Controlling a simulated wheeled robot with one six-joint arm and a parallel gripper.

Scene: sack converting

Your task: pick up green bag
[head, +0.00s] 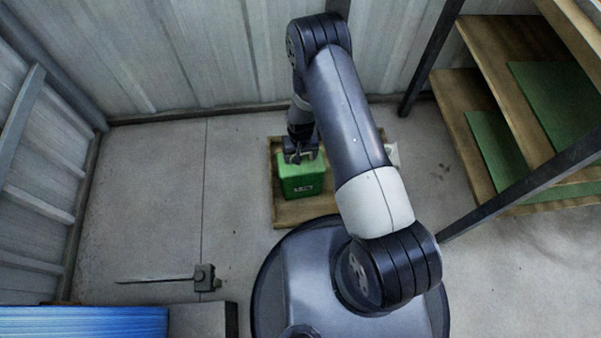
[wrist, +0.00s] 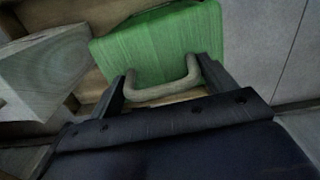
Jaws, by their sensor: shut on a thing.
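The green bag (head: 302,178) is a boxy green block with a small dark label on its front. In the head view it is at the wooden tray (head: 290,215) on the floor, below my gripper (head: 300,152). In the wrist view the green bag (wrist: 155,45) has a pale curved handle (wrist: 165,85). My gripper (wrist: 165,88) is shut on that handle, with one finger at each side of it. I cannot tell whether the bag's bottom touches the tray.
A whitish block (wrist: 45,70) is beside the bag in the wrist view. Wooden shelves with green panels (head: 490,150) stand at the right. A small dark device with a thin rod (head: 205,279) lies on the floor. Corrugated walls enclose the back and left; the left floor is mostly clear.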

